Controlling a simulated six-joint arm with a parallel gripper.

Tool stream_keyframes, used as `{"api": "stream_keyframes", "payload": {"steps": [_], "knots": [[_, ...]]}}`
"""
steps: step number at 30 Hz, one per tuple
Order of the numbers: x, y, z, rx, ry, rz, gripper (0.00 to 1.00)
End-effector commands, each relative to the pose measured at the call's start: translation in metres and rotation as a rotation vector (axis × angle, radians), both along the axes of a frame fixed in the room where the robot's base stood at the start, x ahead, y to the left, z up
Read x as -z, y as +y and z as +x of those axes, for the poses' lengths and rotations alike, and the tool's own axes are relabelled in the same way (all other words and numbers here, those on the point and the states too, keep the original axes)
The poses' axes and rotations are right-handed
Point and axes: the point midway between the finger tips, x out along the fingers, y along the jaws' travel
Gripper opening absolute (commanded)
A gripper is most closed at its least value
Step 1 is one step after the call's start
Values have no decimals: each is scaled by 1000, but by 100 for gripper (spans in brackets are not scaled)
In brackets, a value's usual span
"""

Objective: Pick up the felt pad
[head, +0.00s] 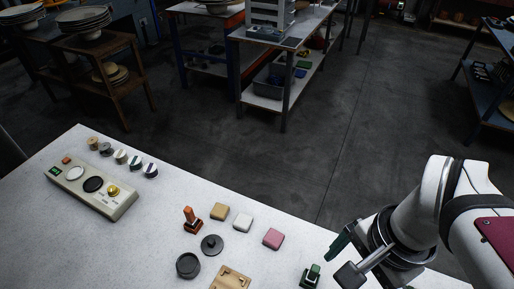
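I cannot tell for certain which item is the felt pad. Three small soft-looking rounded blocks lie in a slanting row on the white table: a tan one (219,211), a white one (243,222) and a pink one (273,239). My gripper (345,257) is at the right, over the table's edge area, to the right of the pink block. Its fingers look apart, with nothing seen between them. It touches none of the three blocks.
Near the blocks are an orange-brown upright piece (191,221), a dark knobbed disc (212,245), a dark round cup (188,265), a wooden block (231,278) and a green piece (311,277). A button panel (125,206) and several small knobs (121,157) stand left. The table's middle left is clear.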

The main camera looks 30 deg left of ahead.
Motion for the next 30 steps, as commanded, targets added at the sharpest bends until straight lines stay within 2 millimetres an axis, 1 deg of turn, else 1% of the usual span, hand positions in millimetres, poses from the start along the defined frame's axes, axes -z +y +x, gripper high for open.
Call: {"api": "stream_keyframes", "payload": {"steps": [1,2,3,5,6,7,8,9,12,14,16,17,24,27,30], "knots": [[-6,26,36,63,21,-22,95],[-7,46,58,126,30,-37,95],[-6,76,85,211,37,-59,95],[4,130,118,341,42,-87,95],[15,167,133,426,41,-102,95],[25,194,141,485,37,-112,95],[35,219,145,542,35,-120,95],[49,250,148,609,30,-127,95],[75,302,144,731,18,-134,95],[85,319,141,775,14,-134,95],[96,326,140,799,13,-135,95],[102,327,139,803,13,-136,95],[169,326,140,804,14,-136,95],[187,327,140,804,13,-134,95],[198,327,140,804,14,-134,95]]}}
